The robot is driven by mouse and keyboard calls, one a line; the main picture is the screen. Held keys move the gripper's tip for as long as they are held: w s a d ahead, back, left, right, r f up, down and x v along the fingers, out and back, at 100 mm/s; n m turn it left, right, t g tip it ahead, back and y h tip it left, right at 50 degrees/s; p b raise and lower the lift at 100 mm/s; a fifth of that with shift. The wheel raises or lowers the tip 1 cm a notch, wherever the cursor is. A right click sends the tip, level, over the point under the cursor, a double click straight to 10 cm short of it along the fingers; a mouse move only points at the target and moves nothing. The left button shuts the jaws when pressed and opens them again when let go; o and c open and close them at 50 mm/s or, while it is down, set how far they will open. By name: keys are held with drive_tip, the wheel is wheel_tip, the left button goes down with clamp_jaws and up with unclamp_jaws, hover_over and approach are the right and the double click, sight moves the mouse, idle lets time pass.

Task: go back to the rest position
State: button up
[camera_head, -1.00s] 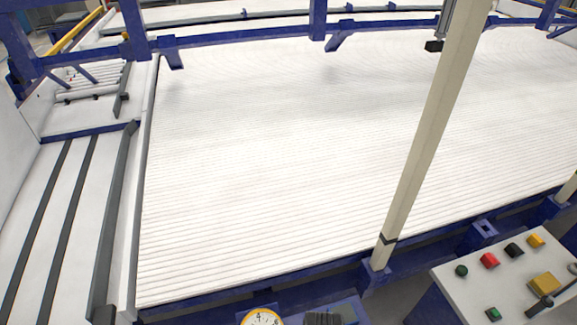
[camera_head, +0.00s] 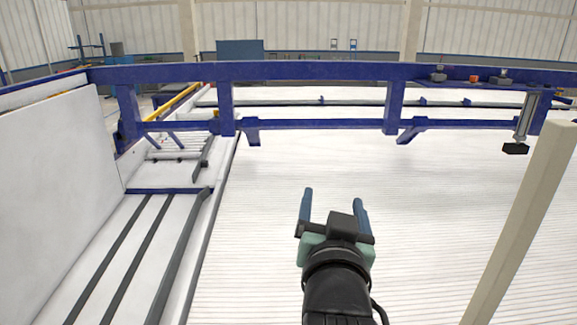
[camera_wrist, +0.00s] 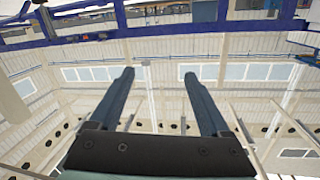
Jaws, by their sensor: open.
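My gripper (camera_head: 333,205) shows in the head view at the lower middle, raised in front of the white ribbed bed of pipes (camera_head: 420,220). Its two blue-grey fingers stand apart and point up and away, with nothing between them. In the wrist view my gripper (camera_wrist: 159,80) also shows open and empty.
A blue frame beam (camera_head: 310,72) crosses behind the pipe bed. A cream post (camera_head: 525,220) leans at the right. A white panel (camera_head: 65,145) and a chute with dark rails (camera_head: 125,250) stand at the left.

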drive_tip(key=s+a+r+n+t, duration=0.1)
drive_tip(key=s+a+r+t, duration=0.1)
drive_tip(key=s+r, duration=0.3)
drive_tip(key=s+a+r+n+t+y+p, duration=0.1)
drive_tip(key=s+r+t, duration=0.3)
drive_tip(key=r, duration=1)
drive_tip(key=s+a+r+n+t+y, duration=0.1)
drive_tip(key=s+a+r+t, duration=0.2)
drive_tip(key=s+r, duration=0.4)
wheel_tip(320, 180, up, 3)
drive_tip(key=shift+s+a+t, duration=0.3)
drive_tip(key=shift+s+t, duration=0.1)
drive_tip(key=shift+t, duration=0.2)
